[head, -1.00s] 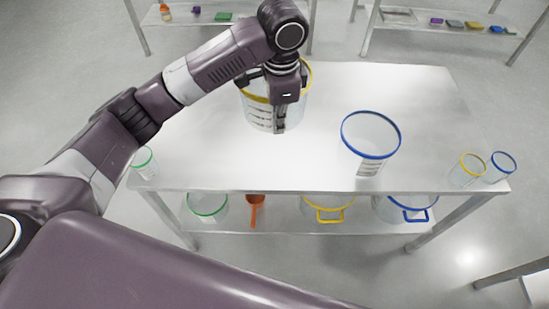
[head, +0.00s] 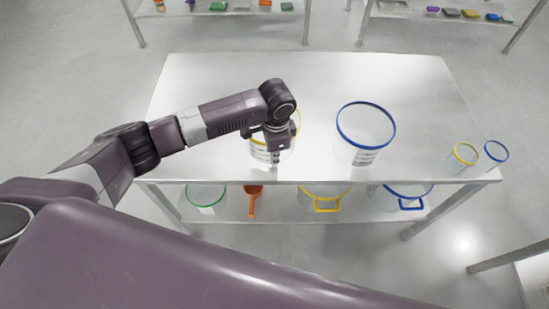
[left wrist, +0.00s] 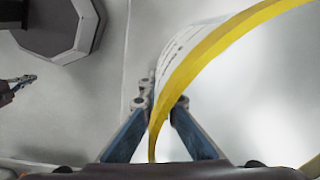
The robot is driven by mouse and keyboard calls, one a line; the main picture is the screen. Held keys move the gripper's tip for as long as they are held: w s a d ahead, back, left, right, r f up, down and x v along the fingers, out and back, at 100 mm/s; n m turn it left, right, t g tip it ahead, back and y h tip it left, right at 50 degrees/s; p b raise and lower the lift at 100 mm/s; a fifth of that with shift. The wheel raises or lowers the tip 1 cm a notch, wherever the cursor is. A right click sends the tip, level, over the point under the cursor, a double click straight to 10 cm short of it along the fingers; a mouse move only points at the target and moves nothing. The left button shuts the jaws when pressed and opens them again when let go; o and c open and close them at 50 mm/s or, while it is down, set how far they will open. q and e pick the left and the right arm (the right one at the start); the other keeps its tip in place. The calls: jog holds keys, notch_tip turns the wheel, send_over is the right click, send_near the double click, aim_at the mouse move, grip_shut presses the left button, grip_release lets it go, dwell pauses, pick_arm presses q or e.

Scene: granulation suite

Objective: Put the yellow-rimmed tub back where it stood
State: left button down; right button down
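The yellow-rimmed tub (head: 258,153) is a clear tub with printed marks on its wall, over the left front part of the steel table. My left gripper (head: 275,158) is shut on its rim and near wall. In the left wrist view the tub's yellow rim (left wrist: 205,50) runs between the two blue fingers of the left gripper (left wrist: 161,102). The arm hides part of the tub, and I cannot tell whether its base touches the table. What looks like my right gripper (left wrist: 22,83) shows small at the left edge of the left wrist view; its state is unclear.
A blue-rimmed tub (head: 365,127) stands right of the held tub. Small yellow-rimmed (head: 460,159) and blue-rimmed (head: 490,157) beakers stand at the right front corner. The lower shelf holds several containers and an orange scoop (head: 253,200). The table's back half (head: 300,75) is clear.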

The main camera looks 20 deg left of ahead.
pick_arm(q)
jog(key=shift+f, duration=0.55)
jog(key=c, duration=2.7)
grip_release()
jog(key=shift+f, duration=0.15)
jog(key=o, duration=0.5)
jog(key=shift+o, duration=0.2)
notch_tip(320, 180, up, 12)
jog(key=shift+s+d+r+b, duration=0.2)
jog(key=shift+s+b, duration=0.1)
jog(key=shift+b, duration=0.1)
